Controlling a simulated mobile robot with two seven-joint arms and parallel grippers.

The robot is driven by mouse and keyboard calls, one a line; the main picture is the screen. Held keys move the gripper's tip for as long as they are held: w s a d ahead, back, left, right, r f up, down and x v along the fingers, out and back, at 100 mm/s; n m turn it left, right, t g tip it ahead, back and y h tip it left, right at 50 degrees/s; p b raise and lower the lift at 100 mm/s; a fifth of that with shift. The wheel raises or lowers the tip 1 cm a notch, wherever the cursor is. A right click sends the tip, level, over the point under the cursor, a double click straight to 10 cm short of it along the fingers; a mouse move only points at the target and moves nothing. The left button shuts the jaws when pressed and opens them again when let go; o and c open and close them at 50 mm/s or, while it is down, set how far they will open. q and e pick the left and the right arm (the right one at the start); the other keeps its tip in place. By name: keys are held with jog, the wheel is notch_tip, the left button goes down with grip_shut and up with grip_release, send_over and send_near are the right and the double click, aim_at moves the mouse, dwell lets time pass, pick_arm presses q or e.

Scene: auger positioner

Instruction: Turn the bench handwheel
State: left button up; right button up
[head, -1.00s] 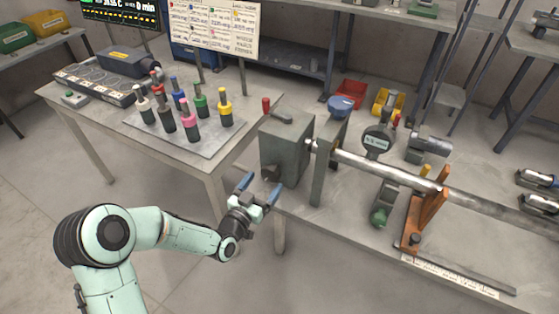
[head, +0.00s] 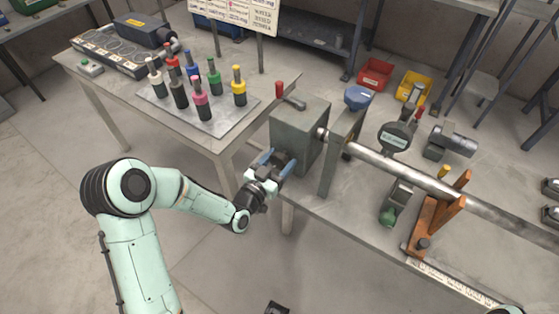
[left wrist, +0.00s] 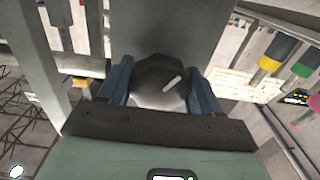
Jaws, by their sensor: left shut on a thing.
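The bench handwheel (left wrist: 160,84) shows in the left wrist view as a dark, round, faceted knob with a pale mark on its face. It sits on the near face of the grey box (head: 297,135) at the left end of the bench. My left gripper (head: 275,164) is at that face, its blue fingers on either side of the knob and shut on it. In the head view the gripper mostly hides the knob. My right gripper is not in view.
A long metal shaft (head: 400,172) runs right from the box over an orange stand (head: 436,216). A red-tipped lever (head: 280,91) stands on the box. A side table (head: 120,83) with several coloured tools stands to the left. Open floor lies in front.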

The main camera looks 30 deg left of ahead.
pick_arm(q)
jog(key=shift+n+b, duration=0.3)
jog(key=shift+n, duration=1.7)
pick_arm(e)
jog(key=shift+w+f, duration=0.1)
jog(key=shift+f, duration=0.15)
pick_arm(q)
jog(key=o, duration=1)
jog(key=shift+w, duration=0.1)
jog(key=shift+o, duration=0.2)
